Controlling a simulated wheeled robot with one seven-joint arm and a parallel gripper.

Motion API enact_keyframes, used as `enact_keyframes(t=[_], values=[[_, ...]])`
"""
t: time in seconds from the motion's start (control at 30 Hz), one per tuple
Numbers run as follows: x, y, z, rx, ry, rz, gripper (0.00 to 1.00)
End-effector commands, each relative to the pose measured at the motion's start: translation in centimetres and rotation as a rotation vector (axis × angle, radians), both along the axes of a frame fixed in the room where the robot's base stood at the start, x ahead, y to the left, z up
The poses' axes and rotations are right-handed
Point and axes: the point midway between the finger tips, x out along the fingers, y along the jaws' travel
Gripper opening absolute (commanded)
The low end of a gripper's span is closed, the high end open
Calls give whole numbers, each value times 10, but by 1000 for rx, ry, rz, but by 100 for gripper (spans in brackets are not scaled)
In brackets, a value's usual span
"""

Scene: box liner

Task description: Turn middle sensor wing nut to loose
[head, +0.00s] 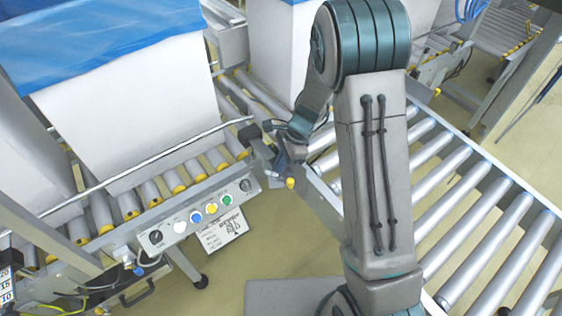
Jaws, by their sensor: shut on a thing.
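My gripper (276,164) is at the near end of the roller conveyor's side rail, left of my arm's upright link. It is small, dark and partly covered by my own wrist. It is shut on a small part there, at the place of the sensor mount, most likely the wing nut. The wing nut itself is too small and hidden to make out, so its turn angle cannot be told. A yellow knob-like piece (290,183) shows just below the gripper.
A control panel (197,214) with coloured buttons is at the lower left. A large white box with a blue liner (120,110) stands on rollers at the left. An empty roller conveyor (480,215) runs along the right. Open floor (225,275) lies below the gripper.

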Motion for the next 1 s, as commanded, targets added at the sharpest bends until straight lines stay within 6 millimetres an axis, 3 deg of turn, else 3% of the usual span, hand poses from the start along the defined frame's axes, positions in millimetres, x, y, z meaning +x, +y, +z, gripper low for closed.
enact_keyframes(t=[0.6, 1.0], values=[[9, 5, 1, 0, 0, 534, 0], [10, 7, 1, -1, 0, 716, 0]])
